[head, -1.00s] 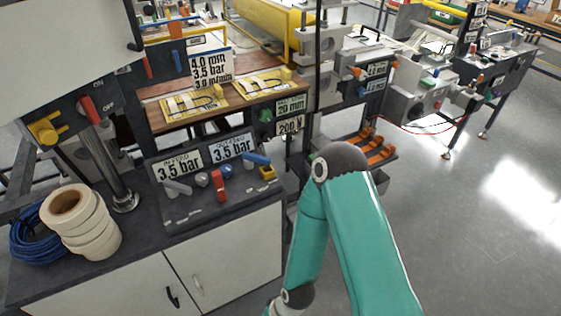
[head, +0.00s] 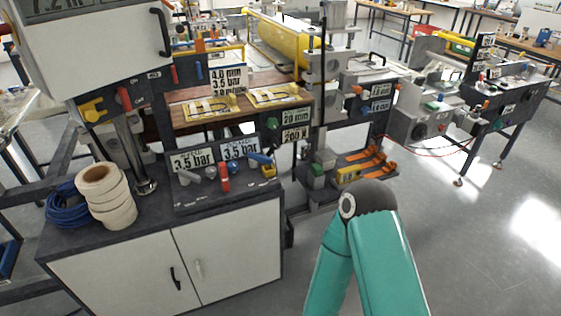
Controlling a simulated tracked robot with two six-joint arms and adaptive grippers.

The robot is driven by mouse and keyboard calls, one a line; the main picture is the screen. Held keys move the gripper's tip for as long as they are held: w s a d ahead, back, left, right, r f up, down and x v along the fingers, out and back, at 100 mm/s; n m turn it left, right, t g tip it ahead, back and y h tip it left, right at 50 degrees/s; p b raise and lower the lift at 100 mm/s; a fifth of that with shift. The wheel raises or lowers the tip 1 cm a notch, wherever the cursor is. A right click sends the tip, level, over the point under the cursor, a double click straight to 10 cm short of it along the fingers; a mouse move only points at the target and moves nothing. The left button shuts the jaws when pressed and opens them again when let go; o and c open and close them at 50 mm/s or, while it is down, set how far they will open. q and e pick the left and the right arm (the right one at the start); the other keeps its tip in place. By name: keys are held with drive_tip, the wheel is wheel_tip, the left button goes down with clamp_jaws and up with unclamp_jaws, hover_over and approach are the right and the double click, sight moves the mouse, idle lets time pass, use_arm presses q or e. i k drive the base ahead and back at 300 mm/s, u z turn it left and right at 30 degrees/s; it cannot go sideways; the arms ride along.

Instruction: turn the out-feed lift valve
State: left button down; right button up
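A dark control panel (head: 200,198) sits on top of the white cabinet at left centre. It carries two 3.5 bar displays, the left one (head: 192,161) and the right one (head: 239,148), whose small headings are hard to read. Below the right display are a blue knob (head: 234,167) and a blue lever (head: 260,158) slanting sideways. Below the left one are a grey lever (head: 188,178) and a grey knob (head: 211,172). A red lever (head: 225,179) stands between the two groups. I cannot read which lever is the out-feed lift valve. Neither gripper shows; only teal links of one arm appear at lower right.
Tape rolls (head: 108,195) and a blue cable coil (head: 68,206) lie on the cabinet's left top. The floor at right is clear.

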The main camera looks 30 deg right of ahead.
sight(254, 157)
drive_tip(key=u, duration=0.15)
drive_tip(key=i, duration=0.85)
drive_tip(key=z, duration=0.05)
